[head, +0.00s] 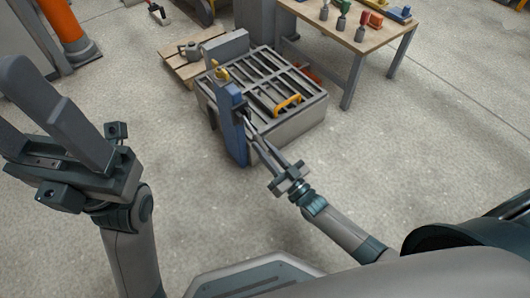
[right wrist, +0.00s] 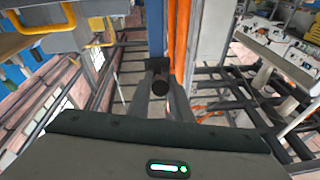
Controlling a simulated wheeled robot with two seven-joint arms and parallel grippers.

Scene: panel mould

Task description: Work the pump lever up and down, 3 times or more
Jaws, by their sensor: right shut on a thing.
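The pump is a blue upright post (head: 233,130) at the near left corner of the grey slatted mould (head: 300,125). My right gripper (head: 248,117) reaches the post from the lower right. In the right wrist view its fingers are shut on the dark round end of the pump lever (right wrist: 160,87), with the blue post (right wrist: 155,30) behind. Most of the lever is hidden by the fingers in the head view. My left gripper (head: 42,98) is at the far left, open and empty, apart from the pump.
A wooden pallet (head: 187,68) is behind the mould. A workbench (head: 352,38) with several coloured tools stands at the back right. The floor in front and to the right is clear.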

